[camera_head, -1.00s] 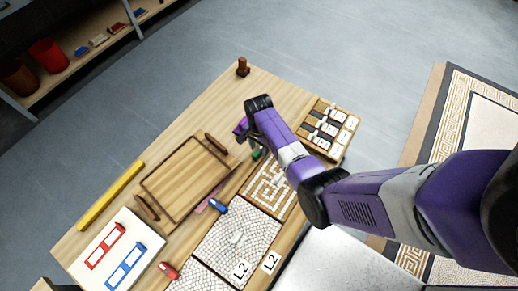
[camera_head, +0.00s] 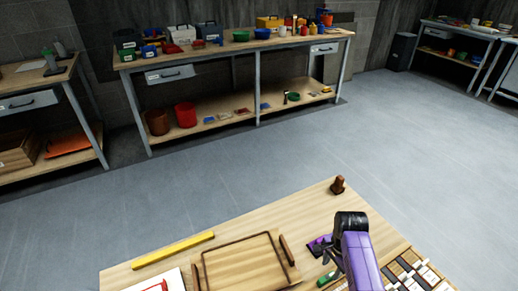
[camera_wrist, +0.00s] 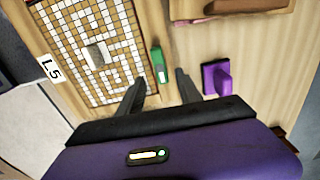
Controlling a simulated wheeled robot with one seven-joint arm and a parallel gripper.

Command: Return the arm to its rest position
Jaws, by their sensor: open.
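My arm reaches over the wooden work table (camera_head: 310,212) from the lower right in the head view, and its purple wrist hangs above the table. My gripper (camera_wrist: 160,80) is open in the wrist view, its two dark fingers spread with nothing between them. A small green and white piece (camera_wrist: 159,65) lies on the wood beyond the gap between the fingers. A purple block (camera_wrist: 216,79) lies to the right of the fingers. A mosaic panel (camera_wrist: 88,45) with a brown and white maze pattern lies to the left, with a small grey piece on it.
A wooden tray (camera_head: 243,262) with dark handles sits left of my gripper. A yellow bar (camera_head: 173,250) lies at the table's far left edge, and a brown stamp-like object (camera_head: 338,185) stands near the far corner. Open floor (camera_head: 230,180) separates the table from a loaded shelf bench (camera_head: 225,62).

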